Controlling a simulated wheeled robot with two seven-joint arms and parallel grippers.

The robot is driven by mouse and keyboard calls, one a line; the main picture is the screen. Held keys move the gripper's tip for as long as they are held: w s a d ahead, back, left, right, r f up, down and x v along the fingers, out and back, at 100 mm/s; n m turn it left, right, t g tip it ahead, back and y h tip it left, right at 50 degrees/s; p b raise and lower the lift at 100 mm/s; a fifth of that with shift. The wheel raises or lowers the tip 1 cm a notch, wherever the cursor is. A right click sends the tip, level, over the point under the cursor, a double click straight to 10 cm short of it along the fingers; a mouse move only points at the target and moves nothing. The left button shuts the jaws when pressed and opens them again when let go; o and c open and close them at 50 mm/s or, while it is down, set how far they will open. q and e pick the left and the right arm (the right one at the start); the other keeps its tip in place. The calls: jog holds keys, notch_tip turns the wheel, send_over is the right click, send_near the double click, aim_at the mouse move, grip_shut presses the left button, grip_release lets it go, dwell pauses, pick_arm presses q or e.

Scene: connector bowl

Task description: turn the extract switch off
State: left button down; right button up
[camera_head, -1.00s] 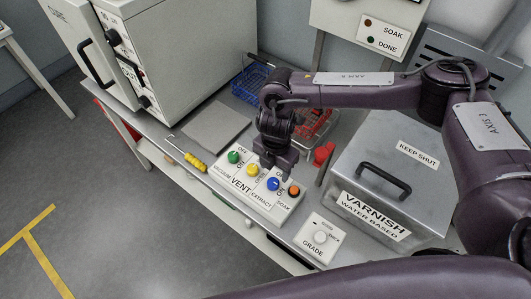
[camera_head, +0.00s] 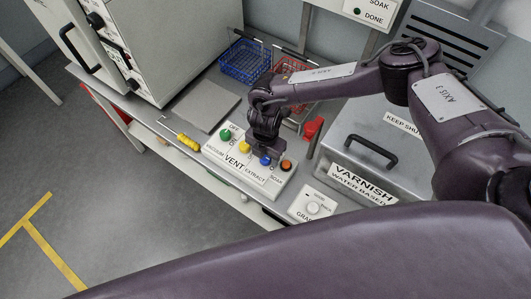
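A white switch box (camera_head: 225,163) sits on the bench with green, yellow, blue and orange knobs in a row. The blue knob (camera_head: 265,160) stands by the EXTRACT label (camera_head: 255,174). Which way it points is hard to make out. My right gripper (camera_head: 267,151) points down at the box, right at or just behind the blue knob. Its fingers are dark and small, and I cannot tell whether they are open, shut or touching the knob. The yellow knob (camera_head: 244,147) is just left of the gripper. My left gripper is not in view.
A varnish tank (camera_head: 345,168) with a black handle stands to the right. A GRADE dial box (camera_head: 313,205) is in front of it. A red object (camera_head: 312,130), a blue basket (camera_head: 243,62) and a red basket (camera_head: 291,68) stand behind. A yellow-handled tool (camera_head: 188,142) lies left.

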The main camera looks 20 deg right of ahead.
jog(key=shift+w, duration=0.1)
jog(key=c, duration=0.9)
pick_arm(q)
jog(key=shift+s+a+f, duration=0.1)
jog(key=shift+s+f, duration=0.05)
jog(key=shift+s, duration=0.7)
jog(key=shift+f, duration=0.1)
pick_arm(e)
jog(key=n+b, duration=0.3)
jog(key=shift+f, duration=0.2)
jog(key=n+b, duration=0.3)
jog(key=n, duration=0.1)
jog(key=shift+n+b, duration=0.4)
jog(key=n+b, duration=0.6)
pick_arm(q)
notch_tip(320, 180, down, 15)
jog(key=b, duration=0.2)
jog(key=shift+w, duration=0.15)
pick_arm(e)
jog(key=shift+r+n, duration=0.15)
jog(key=shift+n, duration=0.85)
jog(key=shift+r+n, duration=0.1)
jog(key=shift+n, duration=0.9)
pick_arm(q)
jog(key=shift+b, duration=0.3)
